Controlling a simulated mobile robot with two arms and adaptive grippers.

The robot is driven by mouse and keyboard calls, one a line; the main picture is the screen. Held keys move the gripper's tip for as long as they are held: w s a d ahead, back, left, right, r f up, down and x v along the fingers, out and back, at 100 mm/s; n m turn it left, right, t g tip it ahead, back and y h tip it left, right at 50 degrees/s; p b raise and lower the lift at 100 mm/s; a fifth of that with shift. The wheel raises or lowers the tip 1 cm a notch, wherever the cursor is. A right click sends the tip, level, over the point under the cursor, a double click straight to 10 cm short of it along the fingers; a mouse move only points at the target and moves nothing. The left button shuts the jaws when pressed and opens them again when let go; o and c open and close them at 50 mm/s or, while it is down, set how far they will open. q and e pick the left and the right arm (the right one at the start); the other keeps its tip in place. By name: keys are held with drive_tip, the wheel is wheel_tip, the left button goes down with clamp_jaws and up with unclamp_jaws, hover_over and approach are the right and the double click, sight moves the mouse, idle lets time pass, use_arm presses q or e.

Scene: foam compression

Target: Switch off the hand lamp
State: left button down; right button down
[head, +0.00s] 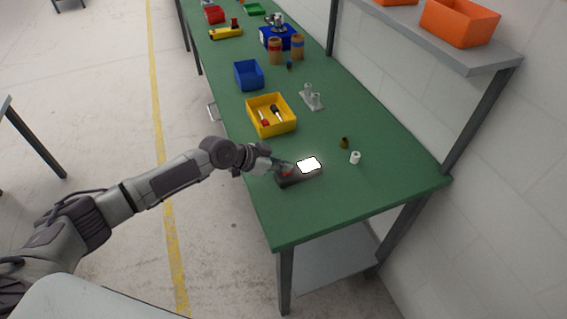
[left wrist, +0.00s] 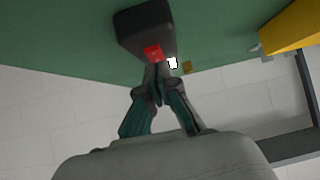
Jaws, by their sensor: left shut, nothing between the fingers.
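The hand lamp (head: 299,177) is a dark box lying on the green table near its front end, with a bright white lit panel at its right end. In the left wrist view the dark lamp body (left wrist: 143,28) shows a red switch (left wrist: 153,53) on it. My left gripper (head: 283,168) is at the lamp's left end. In the left wrist view its closed fingertips (left wrist: 157,68) are at the red switch and partly cover its lower edge; I cannot tell whether they press it. Nothing is held. My right gripper is not in view.
A yellow bin (head: 286,128) with tools stands behind the lamp on the green table (head: 330,215). A white cylinder (head: 355,157) and a small brown piece (head: 344,142) stand to the lamp's right. A blue bin (head: 249,75) is farther back. The table's front corner is clear.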

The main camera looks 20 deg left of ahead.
use_arm(q)
drive_tip(key=shift+f, duration=0.25)
drive_tip(key=shift+d, duration=0.1)
drive_tip(key=shift+f+b, duration=0.4)
drive_tip(key=shift+b, duration=0.25)
drive_tip(key=shift+w+d+b, duration=0.1)
drive_tip(key=shift+d+b, duration=0.1)
drive_tip(key=shift+b, duration=0.1)
drive_tip(key=shift+a+p, duration=0.1)
drive_tip(key=shift+p, duration=0.2)
